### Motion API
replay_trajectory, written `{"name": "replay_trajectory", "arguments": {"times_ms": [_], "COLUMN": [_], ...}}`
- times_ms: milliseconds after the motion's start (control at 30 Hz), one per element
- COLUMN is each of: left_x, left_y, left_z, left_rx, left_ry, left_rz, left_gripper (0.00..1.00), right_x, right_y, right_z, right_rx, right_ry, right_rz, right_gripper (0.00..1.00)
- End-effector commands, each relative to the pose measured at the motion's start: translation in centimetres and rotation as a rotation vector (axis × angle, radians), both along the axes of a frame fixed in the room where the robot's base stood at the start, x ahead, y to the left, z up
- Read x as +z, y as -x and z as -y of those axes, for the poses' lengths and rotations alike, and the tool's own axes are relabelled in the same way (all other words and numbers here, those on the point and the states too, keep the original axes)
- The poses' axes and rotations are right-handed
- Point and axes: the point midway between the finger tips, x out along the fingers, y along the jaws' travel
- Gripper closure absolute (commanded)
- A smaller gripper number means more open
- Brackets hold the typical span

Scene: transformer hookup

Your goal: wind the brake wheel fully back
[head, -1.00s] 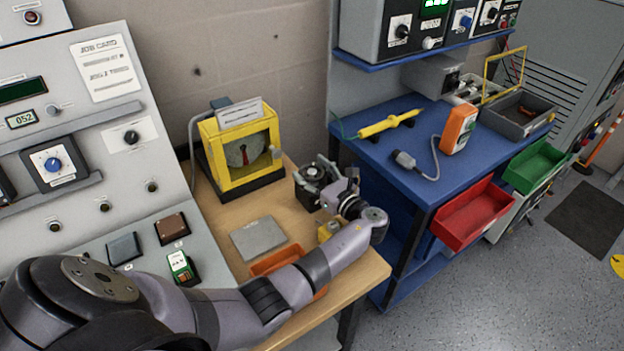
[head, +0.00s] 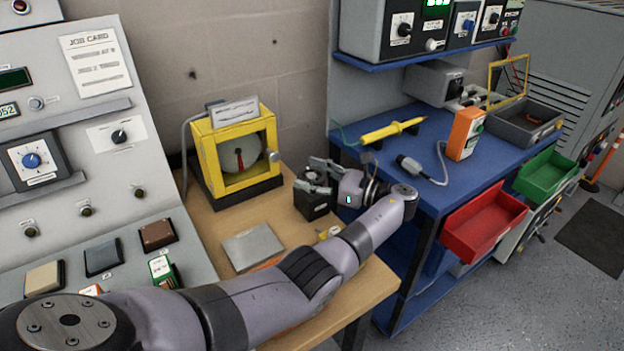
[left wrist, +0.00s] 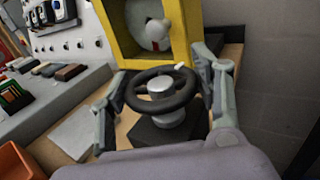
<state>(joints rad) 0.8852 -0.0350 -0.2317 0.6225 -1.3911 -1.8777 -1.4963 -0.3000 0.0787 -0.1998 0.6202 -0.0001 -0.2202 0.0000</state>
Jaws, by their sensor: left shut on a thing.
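The brake wheel (left wrist: 187,93) is a black rim with a silver hub and a small white mark at its far side in the left wrist view. It sits on a black base block (head: 311,206) on the wooden bench. My left gripper (head: 318,176) is shut on the wheel, with one finger on each side of its rim in the left wrist view (left wrist: 162,90). In the head view the fingers and wrist hide most of the wheel. My right gripper is not in view.
A yellow-framed dial box (head: 205,153) with a red pointer stands just behind the wheel. A grey plate (head: 252,246) lies on the bench (head: 215,222). A sloped control console (head: 75,195) is at left; a blue bench (head: 440,165) with red and green bins is at right.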

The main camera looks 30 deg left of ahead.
Motion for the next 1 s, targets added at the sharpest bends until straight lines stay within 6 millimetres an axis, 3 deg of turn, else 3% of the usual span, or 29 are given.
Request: {"name": "replay_trajectory", "arguments": {"times_ms": [267, 300, 600, 1000], "left_x": [0.10, 0.10, 0.05, 0.67], "left_y": [-0.03, -0.04, -0.03, -0.03], "left_z": [-0.05, -0.05, -0.03, -0.05], "left_rx": [0.000, -0.001, -0.001, -0.001], "left_ry": [-0.001, 0.000, 0.000, 0.000], "left_rz": [0.004, 0.003, 0.002, 0.003], "left_gripper": [0.70, 0.40, 0.21, 0.21], "right_x": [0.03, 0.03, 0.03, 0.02], "right_y": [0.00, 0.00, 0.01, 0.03], "right_z": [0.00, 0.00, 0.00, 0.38], "right_rx": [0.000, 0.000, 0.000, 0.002], "right_ry": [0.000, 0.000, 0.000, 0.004], "right_rz": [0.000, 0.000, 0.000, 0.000], "right_gripper": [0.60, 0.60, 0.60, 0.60]}}
